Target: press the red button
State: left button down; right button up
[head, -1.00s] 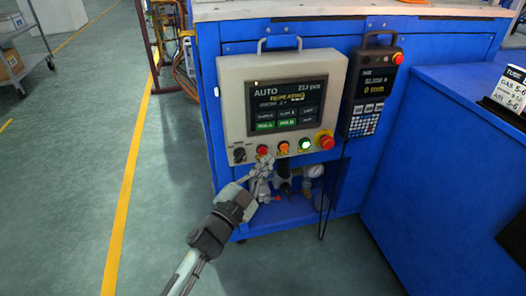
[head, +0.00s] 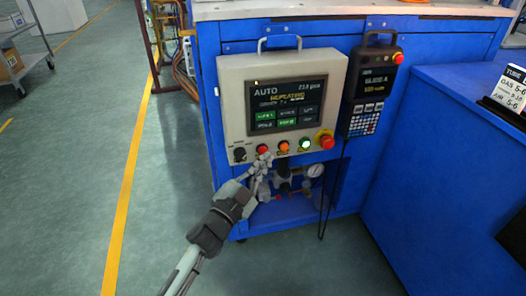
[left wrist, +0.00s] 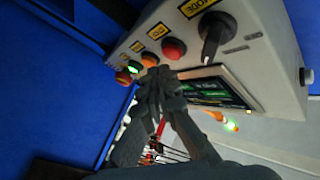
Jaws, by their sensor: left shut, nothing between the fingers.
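A red button (head: 263,149) sits low on the front of the light grey control box (head: 236,105), between a black mode knob (head: 239,154) and an orange button (head: 283,146). In the left wrist view the red button (left wrist: 173,48) shows just beyond the fingertips. My left gripper (head: 264,161) is shut and empty, its fingertips just below the red button. In the left wrist view my left gripper (left wrist: 163,76) points at the button row; I cannot tell whether it touches. My right gripper is not in view.
A lit green button (head: 305,143) and a red emergency stop (head: 326,140) sit further right. A handheld keypad unit (head: 368,88) hangs beside the box. A pressure gauge (head: 315,170) sits below. A blue cabinet (head: 440,165) stands at right; the left floor is open.

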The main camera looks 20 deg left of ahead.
pick_arm(q)
jog(key=shift+w, duration=0.1)
dwell(0.5)
jog(key=shift+w+a, duration=0.5)
jog(key=shift+w, duration=0.15)
dwell(0.8)
jog(key=shift+s+d, duration=0.1)
jog(key=shift+s, duration=0.05)
jog(key=shift+s+d+p, duration=0.35)
jog(key=shift+s+d, duration=0.05)
jog(key=shift+s, duration=0.2)
jog(key=shift+s+d+p, duration=0.15)
jog(key=shift+s+d, duration=0.55)
jog(key=shift+s, duration=0.35)
jog(key=shift+s+d+p, duration=0.15)
jog(key=shift+s+d, duration=0.55)
jog(key=shift+s, duration=0.3)
jog(key=shift+a, duration=0.1)
